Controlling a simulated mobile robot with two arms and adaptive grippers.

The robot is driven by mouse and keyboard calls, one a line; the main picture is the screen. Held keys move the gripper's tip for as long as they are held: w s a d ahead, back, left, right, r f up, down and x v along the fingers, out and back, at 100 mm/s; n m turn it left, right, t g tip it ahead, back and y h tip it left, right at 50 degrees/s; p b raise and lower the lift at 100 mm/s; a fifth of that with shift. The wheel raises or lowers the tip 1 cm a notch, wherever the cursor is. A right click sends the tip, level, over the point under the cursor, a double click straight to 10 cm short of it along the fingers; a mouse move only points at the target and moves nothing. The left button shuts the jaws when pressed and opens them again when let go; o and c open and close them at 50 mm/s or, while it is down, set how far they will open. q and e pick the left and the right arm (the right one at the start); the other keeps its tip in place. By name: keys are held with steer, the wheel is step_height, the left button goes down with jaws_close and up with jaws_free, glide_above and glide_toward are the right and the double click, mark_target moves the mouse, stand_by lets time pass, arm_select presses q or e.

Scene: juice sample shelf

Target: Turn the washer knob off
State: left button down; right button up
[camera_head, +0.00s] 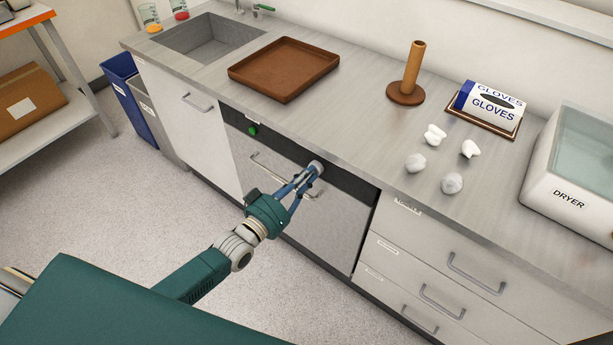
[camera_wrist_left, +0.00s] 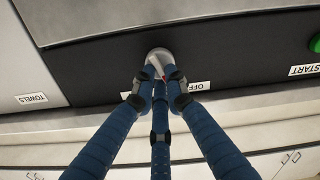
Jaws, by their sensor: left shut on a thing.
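The washer (camera_head: 318,226) is built in under the counter, with a dark control strip along its top. Its grey round knob (camera_head: 317,166) is at the right part of the strip. My left gripper (camera_head: 307,177) reaches it from the front, and its fingers are shut on the knob. In the left wrist view the blue fingers close around the knob (camera_wrist_left: 159,58), and a small red mark shows on it. A white OFF label (camera_wrist_left: 197,87) is beside the fingertips, partly covered. My right gripper is not in view.
A green START button (camera_head: 252,130) is at the strip's left. The washer's bar handle (camera_head: 268,169) is below the strip, close to my left gripper. On the counter are a brown tray (camera_head: 270,85), a wooden stand (camera_head: 412,80), a glove box (camera_head: 490,105) and a dryer (camera_head: 570,175).

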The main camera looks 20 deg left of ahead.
arm_select(q)
steer(key=shift+a+n, duration=0.1)
steer(key=shift+n, duration=1)
steer(key=c, duration=1.8)
jaws_free()
steer(key=shift+o, duration=0.2)
steer(key=v, duration=1.2)
